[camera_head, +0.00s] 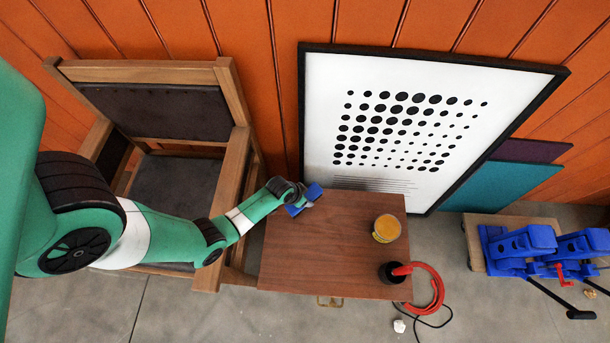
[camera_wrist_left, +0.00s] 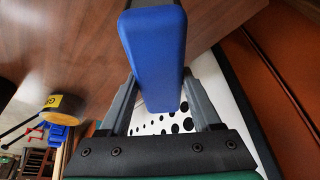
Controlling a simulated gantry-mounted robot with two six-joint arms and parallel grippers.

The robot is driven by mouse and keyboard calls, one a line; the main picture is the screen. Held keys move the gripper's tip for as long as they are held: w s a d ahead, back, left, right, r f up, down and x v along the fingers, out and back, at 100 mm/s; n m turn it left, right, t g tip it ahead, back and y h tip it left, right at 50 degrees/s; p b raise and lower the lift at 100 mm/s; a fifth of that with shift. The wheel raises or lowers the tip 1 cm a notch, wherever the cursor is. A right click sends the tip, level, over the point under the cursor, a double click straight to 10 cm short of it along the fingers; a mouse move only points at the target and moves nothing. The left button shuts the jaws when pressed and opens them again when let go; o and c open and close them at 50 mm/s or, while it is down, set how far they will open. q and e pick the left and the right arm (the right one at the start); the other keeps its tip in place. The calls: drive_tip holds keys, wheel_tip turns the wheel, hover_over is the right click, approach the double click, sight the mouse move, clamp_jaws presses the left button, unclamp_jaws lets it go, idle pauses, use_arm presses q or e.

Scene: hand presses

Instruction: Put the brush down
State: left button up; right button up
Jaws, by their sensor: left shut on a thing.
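My left gripper (camera_head: 298,202) is at the back left corner of the small brown wooden table (camera_head: 325,240). It is shut on a blue block-shaped thing, which I take to be the brush (camera_head: 312,191). In the left wrist view the brush (camera_wrist_left: 155,50) sits between the two grey fingers of the left gripper (camera_wrist_left: 160,98), with a smooth blue face toward the camera. The rest of the brush is hidden, and I cannot tell whether it touches the tabletop. My right gripper is not in view.
A wooden chair (camera_head: 232,165) is at left, a framed dot poster (camera_head: 410,185) behind, blue presses (camera_head: 525,243) at right.

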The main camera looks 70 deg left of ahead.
use_arm(q)
drive_tip(key=shift+w+a+f+b, duration=0.1)
drive_tip(key=shift+w+f+b, duration=0.05)
drive_tip(key=shift+f+b, duration=0.2)
drive_tip(key=shift+w+a+f+b, duration=0.15)
drive_tip(key=shift+f+b, duration=1.25)
drive_tip(key=shift+f, duration=0.4)
drive_tip(key=o, duration=1.3)
drive_tip(key=p+v, duration=1.1)
drive_tip(key=v, duration=0.1)
drive_tip(key=shift+r, duration=0.3)
drive_tip(key=shift+f, duration=0.1)
